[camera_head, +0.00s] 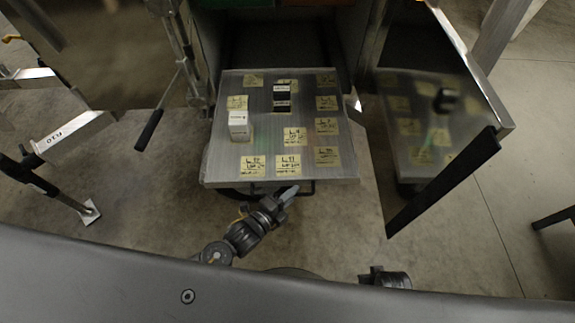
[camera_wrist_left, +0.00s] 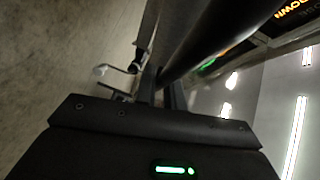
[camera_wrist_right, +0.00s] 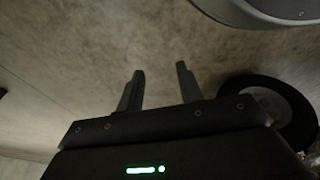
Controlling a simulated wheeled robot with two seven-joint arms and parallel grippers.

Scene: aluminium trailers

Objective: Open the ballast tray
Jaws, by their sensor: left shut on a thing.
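The ballast tray (camera_head: 220,150) is a flat metal tray standing out of a dark cabinet opening, with several yellow labels on it. A white box (camera_head: 239,125) and a black and white box (camera_head: 282,97) sit on it. A dark bar handle (camera_head: 309,188) runs under its front edge. My left gripper (camera_head: 288,193) is at this handle and shut on it. In the left wrist view the dark handle bar (camera_wrist_left: 215,38) passes diagonally at the fingers. My right gripper (camera_wrist_right: 160,72) is open and empty above the floor.
A reflective open door panel (camera_head: 425,125) stands to the right of the tray, mirroring the labels. A black-gripped lever (camera_head: 149,130) hangs at the left, near metal trailer legs (camera_head: 70,135).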

